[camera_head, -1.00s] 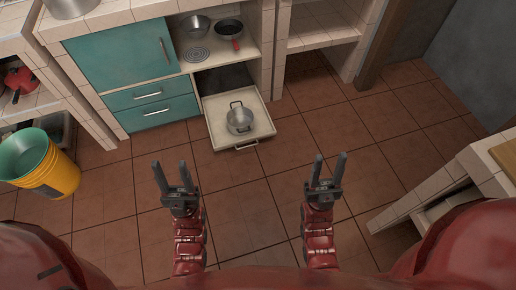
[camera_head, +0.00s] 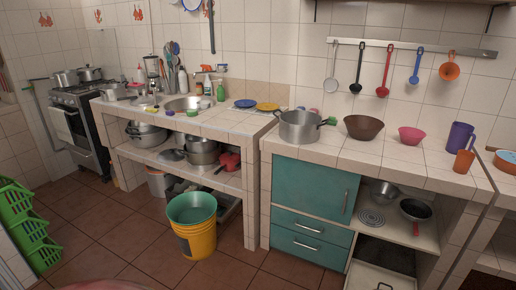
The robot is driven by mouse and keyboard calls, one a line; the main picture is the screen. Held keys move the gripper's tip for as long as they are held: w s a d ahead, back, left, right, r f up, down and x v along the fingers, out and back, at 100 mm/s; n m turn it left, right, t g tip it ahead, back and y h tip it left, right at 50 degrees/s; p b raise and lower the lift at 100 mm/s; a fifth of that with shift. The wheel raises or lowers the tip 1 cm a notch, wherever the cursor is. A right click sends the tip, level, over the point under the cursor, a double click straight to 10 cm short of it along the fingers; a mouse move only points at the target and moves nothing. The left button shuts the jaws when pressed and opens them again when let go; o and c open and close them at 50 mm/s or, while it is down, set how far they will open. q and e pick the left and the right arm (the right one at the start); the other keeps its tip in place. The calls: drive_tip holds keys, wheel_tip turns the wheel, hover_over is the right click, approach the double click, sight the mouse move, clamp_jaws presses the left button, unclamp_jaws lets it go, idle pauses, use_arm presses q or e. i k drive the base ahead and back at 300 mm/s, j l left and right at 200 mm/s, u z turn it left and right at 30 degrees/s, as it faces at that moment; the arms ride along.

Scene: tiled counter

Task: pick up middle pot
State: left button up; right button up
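Several metal pots are in view, and I cannot tell which one is the middle pot. A large silver pot (camera_head: 299,127) stands on the tiled counter above the teal cabinet. Pots also sit on the open shelf under the sink counter: one at its left (camera_head: 146,135) and one near its middle (camera_head: 202,151). Two more pots (camera_head: 66,79) stand on the stove. Neither of my grippers is in view.
A yellow bucket (camera_head: 195,240) with a green basin (camera_head: 191,208) stands on the floor before the shelf. Green crates (camera_head: 28,228) are at left. A brown bowl (camera_head: 364,127) and pink bowl (camera_head: 411,137) share the counter. Floor left of the bucket is clear.

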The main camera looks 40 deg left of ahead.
sight(109, 92)
drive_tip(key=u, duration=2.35)
drive_tip(key=i+u, duration=0.35)
drive_tip(key=i, duration=0.45)
